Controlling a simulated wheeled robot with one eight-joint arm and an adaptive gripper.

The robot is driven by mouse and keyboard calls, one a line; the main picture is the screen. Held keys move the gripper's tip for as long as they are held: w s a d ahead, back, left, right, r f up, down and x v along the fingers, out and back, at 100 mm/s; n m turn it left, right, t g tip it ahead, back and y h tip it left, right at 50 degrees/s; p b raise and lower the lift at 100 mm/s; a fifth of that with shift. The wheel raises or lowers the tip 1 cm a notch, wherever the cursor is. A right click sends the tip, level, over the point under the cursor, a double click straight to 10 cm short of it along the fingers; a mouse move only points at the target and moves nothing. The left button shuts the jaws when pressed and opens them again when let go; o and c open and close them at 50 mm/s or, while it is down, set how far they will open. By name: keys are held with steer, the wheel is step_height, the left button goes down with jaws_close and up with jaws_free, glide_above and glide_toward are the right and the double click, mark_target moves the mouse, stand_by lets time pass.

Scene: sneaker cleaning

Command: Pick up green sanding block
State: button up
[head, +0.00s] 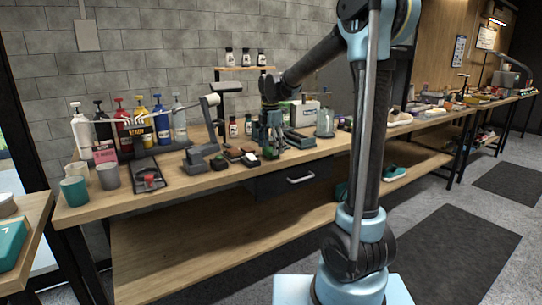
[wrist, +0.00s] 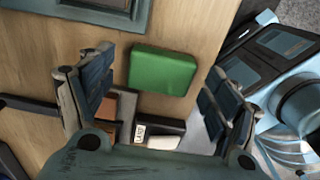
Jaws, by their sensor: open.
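The green sanding block (wrist: 162,71) lies on the wooden bench top in the wrist view, a plain rounded green slab. My gripper (wrist: 158,74) is open, with one finger to the left of the block and the other to its right. The block appears between the fingers with gaps on both sides, and nothing is held. In the head view my gripper (head: 271,147) points down over the bench, close to a small green patch (head: 269,153) that looks like the block. The height of the fingertips above the bench is hard to judge.
Below the block in the wrist view lie a brown block (wrist: 127,107) and a dark item with a white label (wrist: 140,132). In the head view, a grey stand (head: 200,157) and dark tray (head: 148,176) stand left on the bench (head: 215,183). Pump bottles line the back.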

mark_target(271, 149)
steer(key=shift+c, duration=0.6)
steer(key=c, duration=1)
step_height(271, 149, up, 10)
steer(key=shift+f, duration=0.1)
